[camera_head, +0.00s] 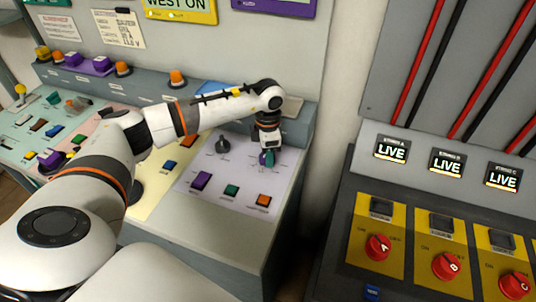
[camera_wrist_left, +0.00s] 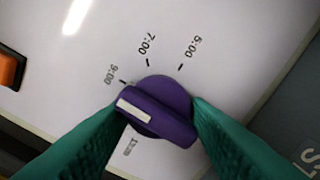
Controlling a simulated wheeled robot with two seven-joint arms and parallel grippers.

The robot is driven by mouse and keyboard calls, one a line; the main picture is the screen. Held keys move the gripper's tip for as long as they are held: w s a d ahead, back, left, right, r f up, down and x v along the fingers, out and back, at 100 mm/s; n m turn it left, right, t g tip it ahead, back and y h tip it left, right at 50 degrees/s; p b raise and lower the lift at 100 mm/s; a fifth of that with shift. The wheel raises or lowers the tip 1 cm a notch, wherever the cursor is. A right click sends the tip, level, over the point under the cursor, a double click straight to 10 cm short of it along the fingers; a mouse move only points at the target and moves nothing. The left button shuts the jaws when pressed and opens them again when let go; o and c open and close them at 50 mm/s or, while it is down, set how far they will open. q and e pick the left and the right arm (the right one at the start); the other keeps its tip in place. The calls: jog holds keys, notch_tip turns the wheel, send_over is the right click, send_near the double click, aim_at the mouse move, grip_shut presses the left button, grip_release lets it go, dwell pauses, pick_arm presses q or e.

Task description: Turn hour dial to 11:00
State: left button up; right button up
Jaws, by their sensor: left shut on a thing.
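The hour dial (camera_wrist_left: 160,112) is a purple knob with a white pointer bar, on a pale panel in the left wrist view. Its white end points left and slightly up, between the 9:00 mark and a lower label that is partly hidden and looks like 11:00. The 7:00 label and another hour label lie above it. My left gripper (camera_wrist_left: 150,118) is shut on the dial, one green finger on each side. In the head view my left gripper (camera_head: 268,158) reaches down to the right part of the lilac panel and mostly hides the dial. My right gripper is not in view.
A dark knob (camera_head: 222,145) stands left of my gripper. Purple (camera_head: 201,181), green (camera_head: 231,190) and orange (camera_head: 263,200) buttons lie in front on the lilac panel. A grey cabinet with red rotary switches (camera_head: 378,247) stands to the right, across a gap.

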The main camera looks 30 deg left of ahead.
pick_arm(q)
jog(key=n+b, duration=0.1)
jog(key=n, duration=0.3)
jog(key=shift+f+n, duration=0.1)
jog(key=shift+n, duration=0.2)
jog(key=n, duration=0.4)
jog(key=shift+n+b, duration=0.3)
jog(key=shift+n, duration=0.1)
jog(key=o, duration=0.9)
